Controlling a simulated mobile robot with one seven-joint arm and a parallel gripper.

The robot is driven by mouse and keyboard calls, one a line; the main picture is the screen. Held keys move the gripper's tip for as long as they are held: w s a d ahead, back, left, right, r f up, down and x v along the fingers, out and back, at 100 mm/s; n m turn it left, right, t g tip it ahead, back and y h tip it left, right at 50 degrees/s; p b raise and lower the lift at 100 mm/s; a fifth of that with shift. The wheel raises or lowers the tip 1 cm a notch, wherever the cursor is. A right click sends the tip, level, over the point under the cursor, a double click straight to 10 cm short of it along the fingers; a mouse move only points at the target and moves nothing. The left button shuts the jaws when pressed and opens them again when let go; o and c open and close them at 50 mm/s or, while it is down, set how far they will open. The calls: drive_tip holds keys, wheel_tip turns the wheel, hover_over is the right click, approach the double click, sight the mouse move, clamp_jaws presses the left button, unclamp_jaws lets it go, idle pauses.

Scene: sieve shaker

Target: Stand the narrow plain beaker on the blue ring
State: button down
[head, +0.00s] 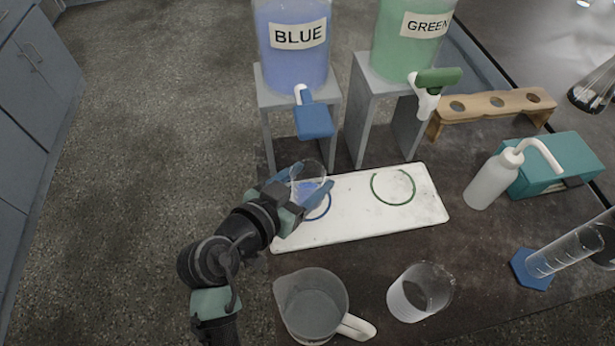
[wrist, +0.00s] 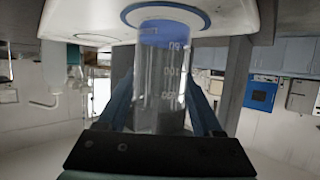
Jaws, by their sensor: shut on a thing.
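My gripper (head: 299,190) is shut on a narrow clear beaker (head: 310,171) with some blue liquid in its bottom. In the wrist view the beaker (wrist: 160,90) shows upside down, with graduation marks and a finger on each side. The blue ring (head: 326,207) is on the white tray (head: 345,215), partly hidden by my gripper and the beaker. In the wrist view the beaker's base overlaps the blue ring (wrist: 201,14). The beaker is about upright over the ring; I cannot tell whether its base touches the tray.
The BLUE dispenser (head: 292,60) and its blue tap (head: 312,118) stand just behind the tray. The GREEN dispenser (head: 405,45) is to its right. The green ring (head: 393,187) is empty. A handled jug (head: 312,305) and another beaker (head: 418,292) stand in front. A wash bottle (head: 492,180) stands right.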

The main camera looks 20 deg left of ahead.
drive_tip(key=shift+c, duration=0.2)
unclamp_jaws()
drive_tip(key=shift+f, duration=0.1)
drive_tip(key=v, duration=1.2)
drive_tip(key=shift+r+p, duration=0.25)
drive_tip(key=shift+p, duration=0.1)
